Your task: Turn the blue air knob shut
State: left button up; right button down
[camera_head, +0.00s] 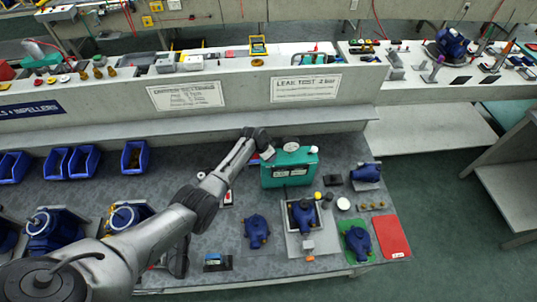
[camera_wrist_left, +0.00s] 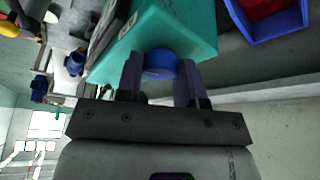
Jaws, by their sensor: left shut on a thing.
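The blue air knob (camera_wrist_left: 160,64) sits on the side of a teal box (camera_wrist_left: 192,30), between the two fingers of my left gripper (camera_wrist_left: 158,76) in the left wrist view. The fingers are shut on the knob from both sides. In the head view the teal box (camera_head: 288,171) stands on the grey workbench, with a round gauge (camera_head: 291,145) on top. My left gripper (camera_head: 267,153) is at the box's upper left corner. The knob is hidden there by the gripper. My right gripper is not in view.
Blue pumps (camera_head: 257,231) stand on the bench in front of the box. A red mat (camera_head: 392,236) and a green mat (camera_head: 358,228) lie at the right front edge. Blue bins (camera_head: 134,157) stand at the back left. A raised shelf (camera_head: 120,95) runs behind.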

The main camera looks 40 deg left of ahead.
pick_arm(q)
jog(key=shift+f+m+g+h+b, duration=0.1)
jog(key=shift+m+g+h+b, duration=0.3)
jog(key=shift+m, duration=1.2)
jog(key=o, duration=0.9)
jog(key=shift+r, duration=0.2)
jog(key=shift+s+a+r, duration=0.1)
jog(key=shift+a+r, duration=0.05)
jog(key=shift+r, duration=0.15)
jog(key=p+v, duration=0.1)
jog(key=v, duration=1.2)
jog(key=shift+s+a+f, duration=0.15)
